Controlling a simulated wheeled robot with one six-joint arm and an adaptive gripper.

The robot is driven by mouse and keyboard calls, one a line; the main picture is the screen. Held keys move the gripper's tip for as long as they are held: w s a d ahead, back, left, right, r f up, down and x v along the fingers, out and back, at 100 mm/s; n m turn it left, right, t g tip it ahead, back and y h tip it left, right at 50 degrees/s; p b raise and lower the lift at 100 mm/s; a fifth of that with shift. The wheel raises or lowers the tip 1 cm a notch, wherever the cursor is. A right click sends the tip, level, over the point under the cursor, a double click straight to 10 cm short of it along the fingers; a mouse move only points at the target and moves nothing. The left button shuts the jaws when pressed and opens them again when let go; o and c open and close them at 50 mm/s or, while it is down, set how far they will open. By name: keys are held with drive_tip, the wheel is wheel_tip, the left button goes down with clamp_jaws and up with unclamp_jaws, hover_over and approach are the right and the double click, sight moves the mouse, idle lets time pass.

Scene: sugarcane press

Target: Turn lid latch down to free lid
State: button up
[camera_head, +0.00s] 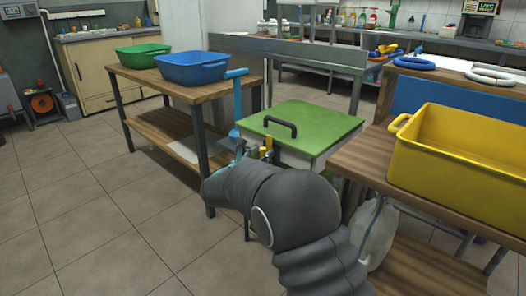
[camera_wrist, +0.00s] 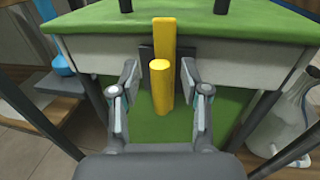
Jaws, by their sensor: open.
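The press (camera_head: 303,159) has a green lid (camera_head: 300,128) with a black handle (camera_head: 280,126) on top; the lid lies flat and closed. The yellow lid latch (camera_wrist: 164,40) stands upright on a dark plate at the press front, its top reaching the lid edge. A yellow knob (camera_wrist: 160,85) sticks out from it toward the wrist camera. My gripper (camera_wrist: 158,85) is open, with one finger on each side of the knob. Gaps show between the fingers and the knob. In the head view my arm hides most of the gripper, and a bit of the yellow latch (camera_head: 267,145) shows.
A blue lever (camera_head: 236,100) rises left of the press. A wooden table with green (camera_head: 142,55) and blue (camera_head: 192,68) tubs stands to the left. A table with a yellow tub (camera_head: 465,150) is close on the right. A clear jug (camera_wrist: 278,125) sits low at right.

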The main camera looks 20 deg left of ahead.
drive_tip(key=shift+w+d, duration=0.15)
drive_tip(key=shift+w, duration=0.55)
clamp_jaws()
